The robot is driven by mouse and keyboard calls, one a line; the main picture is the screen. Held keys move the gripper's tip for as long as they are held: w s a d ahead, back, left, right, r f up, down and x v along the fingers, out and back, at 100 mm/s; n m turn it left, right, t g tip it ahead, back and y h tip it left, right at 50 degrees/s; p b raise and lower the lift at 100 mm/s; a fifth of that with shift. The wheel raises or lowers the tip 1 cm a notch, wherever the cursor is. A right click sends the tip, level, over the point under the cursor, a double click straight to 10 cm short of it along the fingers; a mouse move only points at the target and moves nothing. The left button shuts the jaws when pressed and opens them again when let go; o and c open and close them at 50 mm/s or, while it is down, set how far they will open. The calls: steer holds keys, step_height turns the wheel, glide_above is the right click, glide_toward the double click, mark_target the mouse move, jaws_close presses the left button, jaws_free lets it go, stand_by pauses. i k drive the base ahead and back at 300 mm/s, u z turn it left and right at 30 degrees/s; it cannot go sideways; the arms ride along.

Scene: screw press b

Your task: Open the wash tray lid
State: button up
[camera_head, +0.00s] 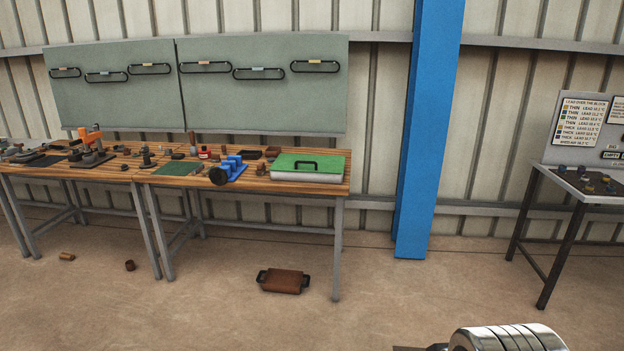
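The wash tray appears to be the shallow pale grey box (308,178) at the right end of the wooden workbench. Its green lid (330,165) lies flat on top and looks shut. A black bar handle (293,164) stands on the lid. A shiny ribbed metal part, which seems to be part of my arm, shows at the bottom edge right of centre, far from the tray. My gripper's fingers cannot be made out.
The workbench (185,185) also holds a blue device (232,170), a green mat (176,168) and several small tools. A blue column (428,130) stands right of the bench. The central floor is mostly clear.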

mark_target(334, 165)
steer(key=u, duration=0.25)
steer(key=i, duration=2.25)
steer(key=u, duration=0.45)
steer(key=i, duration=1.6)
steer(key=u, duration=0.2)
